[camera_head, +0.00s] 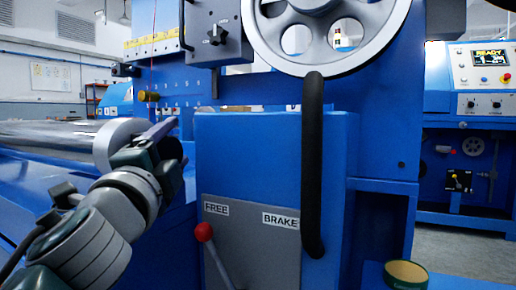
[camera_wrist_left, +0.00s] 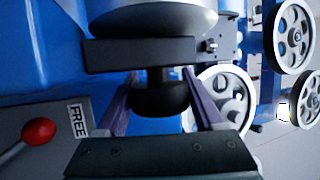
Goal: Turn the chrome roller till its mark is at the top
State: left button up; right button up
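A long shiny roller (camera_head: 55,137) lies at the left of the head view. I see no mark on the roller. My left gripper (camera_head: 166,130) is close beside the blue machine. In the left wrist view its two purple-grey fingers stand apart on either side of the knob, with little gap. Contact is not clear. My right gripper is out of view.
A red-knobbed lever (camera_head: 204,232) stands at the FREE/BRAKE plate (camera_head: 255,240), right of my left arm. A large white handwheel (camera_head: 330,32) and a black hose (camera_head: 313,160) are at the centre. A round green-rimmed tin (camera_head: 406,273) sits at the lower right.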

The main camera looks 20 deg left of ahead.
pick_arm(q)
jog(key=shift+o, duration=0.4)
jog(key=shift+s+d+f, duration=0.15)
jog(key=shift+s+f, duration=0.05)
jog(key=shift+s, duration=0.2)
jog(key=b+v, duration=0.2)
jog(key=v, duration=0.7)
jog(key=shift+b, duration=0.4)
jog(key=shift+r, duration=0.2)
